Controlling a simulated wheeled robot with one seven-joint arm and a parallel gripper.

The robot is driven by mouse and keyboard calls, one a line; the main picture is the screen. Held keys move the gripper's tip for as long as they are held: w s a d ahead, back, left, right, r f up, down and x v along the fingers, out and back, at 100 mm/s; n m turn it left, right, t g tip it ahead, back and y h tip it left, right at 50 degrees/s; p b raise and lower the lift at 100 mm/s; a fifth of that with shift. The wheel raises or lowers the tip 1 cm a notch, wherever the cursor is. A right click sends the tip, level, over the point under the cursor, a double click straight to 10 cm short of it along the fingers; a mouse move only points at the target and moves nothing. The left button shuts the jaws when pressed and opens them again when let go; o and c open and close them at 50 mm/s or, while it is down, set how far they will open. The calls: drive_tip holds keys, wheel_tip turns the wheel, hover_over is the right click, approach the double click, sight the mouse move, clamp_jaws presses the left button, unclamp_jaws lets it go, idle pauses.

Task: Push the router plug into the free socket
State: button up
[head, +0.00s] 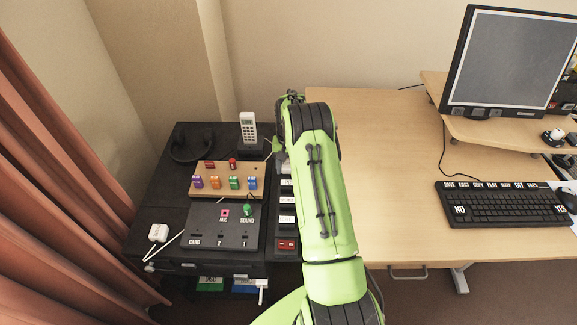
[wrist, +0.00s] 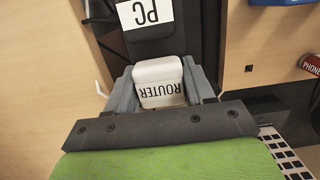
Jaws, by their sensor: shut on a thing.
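The white router plug (wrist: 160,85), marked ROUTER, sits between the two grey fingers of my gripper (wrist: 162,90) in the wrist view. My gripper is shut on it. Just beyond it is a dark strip (wrist: 158,47) with a white label reading PC (wrist: 147,14). In the head view the black power strip (head: 287,256) runs along the right side of the black cabinet, with several white labels and a red switch (head: 287,244) at its near end. I cannot make out the free socket, or whether the plug touches the strip.
A wooden board with coloured blocks (head: 227,192), a dark panel (head: 212,236) and a cordless phone (head: 248,130) stand left of the strip. A white adapter (head: 158,232) lies at the cabinet's left. The wooden desk (head: 385,180) adjoins on the right, bare nearby.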

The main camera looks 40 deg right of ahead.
drive_tip(key=o, duration=1.1)
drive_tip(key=shift+f, duration=0.1)
drive_tip(key=shift+c, duration=0.2)
drive_tip(key=shift+s, duration=0.1)
drive_tip(key=shift+s, duration=0.1)
drive_tip(key=r+p, duration=0.1)
drive_tip(key=r, duration=0.4)
drive_tip(key=w+r+p, duration=0.1)
drive_tip(key=r+p, duration=0.1)
drive_tip(key=r, duration=0.3)
drive_tip(key=w+r+p, duration=0.1)
drive_tip(key=r, duration=0.5)
drive_tip(key=shift+d+p, duration=0.3)
drive_tip(key=shift+d, duration=0.1)
